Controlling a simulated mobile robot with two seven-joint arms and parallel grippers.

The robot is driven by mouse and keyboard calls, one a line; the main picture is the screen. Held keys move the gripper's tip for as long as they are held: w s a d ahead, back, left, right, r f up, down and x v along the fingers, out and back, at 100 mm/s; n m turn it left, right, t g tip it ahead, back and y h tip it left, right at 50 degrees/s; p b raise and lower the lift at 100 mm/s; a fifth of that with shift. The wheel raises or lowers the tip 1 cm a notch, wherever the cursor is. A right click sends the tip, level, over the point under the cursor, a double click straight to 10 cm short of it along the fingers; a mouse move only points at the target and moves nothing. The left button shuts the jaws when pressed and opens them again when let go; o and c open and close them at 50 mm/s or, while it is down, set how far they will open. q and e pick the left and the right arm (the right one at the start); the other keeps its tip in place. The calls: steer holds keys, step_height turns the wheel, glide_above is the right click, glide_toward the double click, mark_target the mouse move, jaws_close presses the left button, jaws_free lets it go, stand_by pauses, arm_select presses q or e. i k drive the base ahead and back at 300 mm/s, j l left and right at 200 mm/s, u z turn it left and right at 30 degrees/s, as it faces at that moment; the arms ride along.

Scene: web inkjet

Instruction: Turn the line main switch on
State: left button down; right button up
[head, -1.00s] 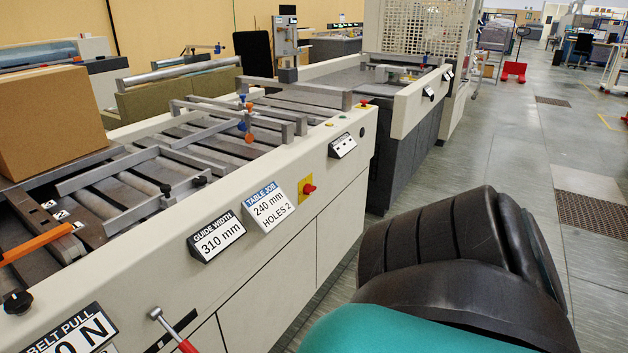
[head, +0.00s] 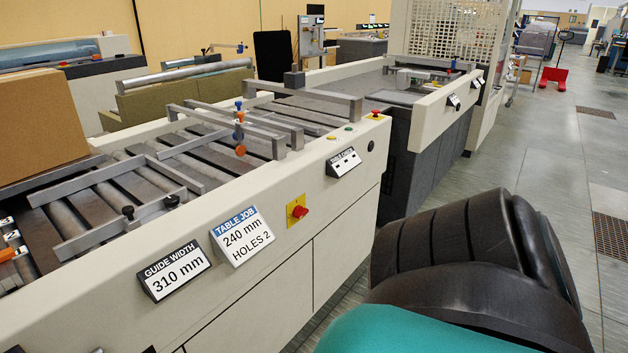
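The likely line main switch is a red rotary knob on a yellow plate (head: 297,210), on the front panel of the cream machine, right of the table job sign (head: 242,236). The knob appears tilted, but I cannot tell whether its position is on or off. My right arm, black and teal, fills the lower right, in front of the aisle and apart from the switch. Its gripper is out of the picture. My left gripper is not in view either.
The guide width sign (head: 174,271) projects from the same panel. A red button (head: 375,113) sits on the machine's top right corner. A cardboard box (head: 40,125) stands at left on the machine. The aisle floor (head: 540,150) at right is clear.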

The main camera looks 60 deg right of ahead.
mark_target(298, 211)
steer(key=k+l, duration=0.1)
steer(key=l, duration=0.35)
steer(key=k+l, duration=0.1)
steer(key=l, duration=0.35)
steer(key=k+l, duration=0.1)
steer(key=l, duration=0.35)
steer(key=k+l, duration=0.1)
steer(key=l, duration=0.3)
steer(key=k+l, duration=0.1)
steer(key=l, duration=0.35)
